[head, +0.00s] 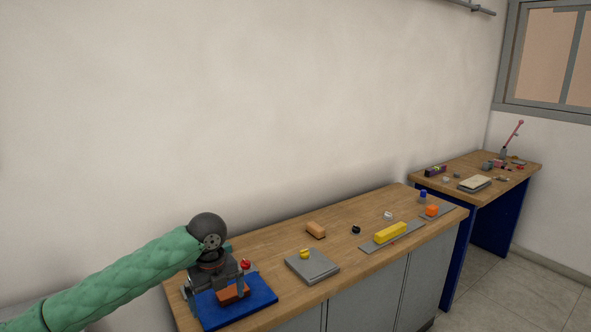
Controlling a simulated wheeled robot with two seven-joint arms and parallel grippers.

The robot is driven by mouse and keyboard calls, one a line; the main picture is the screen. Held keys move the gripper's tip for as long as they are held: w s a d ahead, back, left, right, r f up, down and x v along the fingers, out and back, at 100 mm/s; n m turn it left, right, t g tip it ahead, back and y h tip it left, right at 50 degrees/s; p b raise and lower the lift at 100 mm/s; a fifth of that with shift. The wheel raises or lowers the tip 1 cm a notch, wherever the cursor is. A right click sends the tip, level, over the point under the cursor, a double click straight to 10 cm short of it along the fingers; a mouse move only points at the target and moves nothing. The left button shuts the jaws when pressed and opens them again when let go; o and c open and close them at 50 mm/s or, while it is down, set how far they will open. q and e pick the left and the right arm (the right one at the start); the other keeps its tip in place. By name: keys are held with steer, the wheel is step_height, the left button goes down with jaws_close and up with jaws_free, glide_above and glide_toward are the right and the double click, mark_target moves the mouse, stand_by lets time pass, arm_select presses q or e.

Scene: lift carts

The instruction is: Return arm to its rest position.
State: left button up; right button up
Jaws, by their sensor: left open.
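My left arm (130,275), in a green padded sleeve, reaches in from the lower left. My left gripper (217,289) points down over a blue tray (262,293) at the near left end of the wooden workbench. Its fingers are apart. An orange-brown block (232,293) lies on the tray at the fingers, partly hidden by them; I cannot tell whether they touch it. A small red object (245,264) shows just right of the gripper. My right gripper is not in view.
The bench (280,243) also holds a grey slab (312,267) with a yellow piece (305,254), an orange block (316,230), a small black object (356,229) and a yellow bar (390,233). A second table (450,172) stands far right. The wall behind is bare.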

arm_select(q)
steer(key=s+d+f+n+t+h, duration=0.1)
steer(key=s+d+f+n+h, duration=0.1)
steer(key=s+d+f+n, duration=0.45)
steer(key=s+d+f+n+t+h, duration=0.1)
steer(key=s+d+f+n, duration=0.35)
steer(key=s+f, duration=0.4)
steer(key=s+a+f+n+y, duration=0.1)
steer(key=s+a+f+n, duration=0.25)
steer(key=s+n, duration=0.2)
steer(key=s+a+f+n+t+y, duration=0.1)
steer(key=s+a+f+n, duration=0.2)
steer(key=s+a+n, duration=0.3)
steer(key=s+a+f+n+y, duration=0.1)
steer(key=s+a+f+n, duration=0.3)
steer(key=s, duration=0.3)
steer(key=s+d+f+g, duration=0.1)
steer(key=d+f, duration=0.1)
steer(key=f, duration=1.3)
steer(key=s+d+f, duration=0.2)
steer(key=f, duration=1.4)
steer(key=shift+d+g+h, duration=0.4)
steer(key=shift+n, duration=0.25)
